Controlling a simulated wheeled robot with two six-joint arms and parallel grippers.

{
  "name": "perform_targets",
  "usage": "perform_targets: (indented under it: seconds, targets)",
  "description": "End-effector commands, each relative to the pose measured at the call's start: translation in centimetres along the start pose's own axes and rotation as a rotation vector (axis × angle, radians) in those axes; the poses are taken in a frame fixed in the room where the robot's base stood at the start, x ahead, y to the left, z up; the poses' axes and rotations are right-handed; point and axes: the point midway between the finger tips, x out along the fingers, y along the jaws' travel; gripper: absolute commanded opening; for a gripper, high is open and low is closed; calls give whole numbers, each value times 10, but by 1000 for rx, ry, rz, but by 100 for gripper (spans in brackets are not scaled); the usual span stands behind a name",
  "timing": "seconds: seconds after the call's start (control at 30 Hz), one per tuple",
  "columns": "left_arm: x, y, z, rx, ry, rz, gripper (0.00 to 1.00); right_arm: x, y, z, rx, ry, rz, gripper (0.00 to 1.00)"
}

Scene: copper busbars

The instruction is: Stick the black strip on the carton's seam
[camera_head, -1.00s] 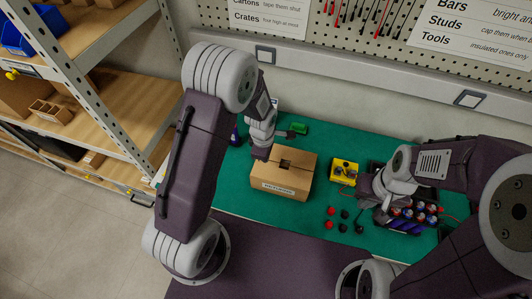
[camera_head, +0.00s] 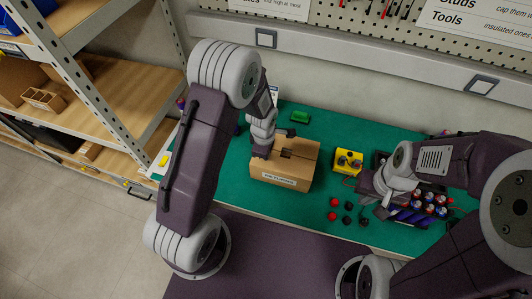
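The brown carton (camera_head: 299,170) stands upright on the green mat, with a white label on its front side. A small dark patch (camera_head: 286,154) shows on its top around the middle; I cannot tell whether it is the black strip or a gap in the flaps. My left gripper (camera_head: 276,141) is at the carton's back left edge, mostly hidden by its own wrist. Its finger opening cannot be made out. My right gripper (camera_head: 372,197) is low over the mat to the right of the carton, beside a dark tray; its fingers are too small to read.
A yellow box (camera_head: 348,162) stands right of the carton. A dark tray (camera_head: 381,157) holds several capped cylinders (camera_head: 416,208). Several red and black knobs (camera_head: 334,209) lie in front. A green block (camera_head: 300,117) lies behind. Shelving (camera_head: 165,60) stands left.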

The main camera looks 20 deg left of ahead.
Motion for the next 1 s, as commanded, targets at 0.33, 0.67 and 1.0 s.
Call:
perform_targets:
  seconds: [0.33, 0.67, 1.0]
  targets:
    - [3, 0, 0, 0, 0, 0, 0, 3, 0, 0, 0, 0, 0, 0]
    - [4, -1, 0, 0, 0, 0, 0, 4, 0, 0, 0, 0, 0, 0]
    - [6, -1, 0, 0, 0, -1, 0, 6, 0, 1, 0, 0, 0, 0]
